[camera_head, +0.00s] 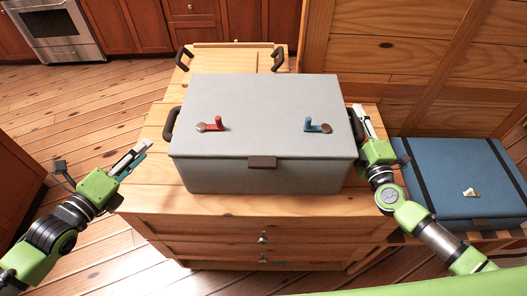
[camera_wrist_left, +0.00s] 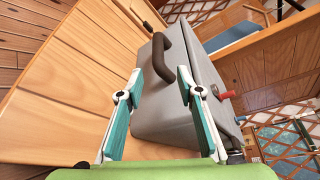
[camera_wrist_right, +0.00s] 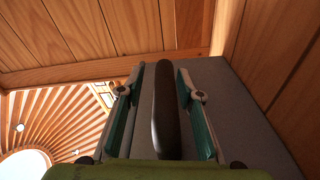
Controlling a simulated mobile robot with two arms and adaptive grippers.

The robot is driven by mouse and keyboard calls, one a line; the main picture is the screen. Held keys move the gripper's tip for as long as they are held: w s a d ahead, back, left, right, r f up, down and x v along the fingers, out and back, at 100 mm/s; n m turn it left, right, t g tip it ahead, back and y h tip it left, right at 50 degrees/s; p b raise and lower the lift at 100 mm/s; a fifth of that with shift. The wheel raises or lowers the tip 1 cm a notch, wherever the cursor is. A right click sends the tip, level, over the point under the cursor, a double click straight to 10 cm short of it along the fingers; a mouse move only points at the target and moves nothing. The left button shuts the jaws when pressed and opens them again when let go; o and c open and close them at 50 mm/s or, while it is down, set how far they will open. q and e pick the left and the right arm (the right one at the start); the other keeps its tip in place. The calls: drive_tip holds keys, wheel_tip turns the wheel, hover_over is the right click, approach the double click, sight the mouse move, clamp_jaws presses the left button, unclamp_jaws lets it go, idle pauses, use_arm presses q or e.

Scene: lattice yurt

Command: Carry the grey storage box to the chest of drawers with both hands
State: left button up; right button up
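The grey storage box (camera_head: 265,163) sits closed on a wooden drawer unit with round knobs (camera_head: 190,222). A dark handle is on each side. My left gripper (camera_head: 143,148) is open and empty, left of the box and apart from its left handle (camera_head: 170,123). In the left wrist view that handle (camera_wrist_left: 162,57) lies beyond the open fingertips. My right gripper (camera_head: 359,112) is at the right handle (camera_head: 356,125). In the right wrist view the handle (camera_wrist_right: 166,110) runs between the two fingers, which look open around it; contact is not clear.
A red piece (camera_head: 217,124) and a blue piece (camera_head: 310,125) lie on the box lid. Behind stands a wooden piece with dark handles (camera_head: 228,58). A tall wooden unit (camera_head: 390,52) rises at right, above a blue strapped case (camera_head: 450,180). Plank floor is open at left.

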drive_tip(key=shift+s+f, duration=0.1)
drive_tip(key=shift+s, duration=0.4)
drive_tip(key=s, duration=1.1)
drive_tip(key=shift+d, duration=0.45)
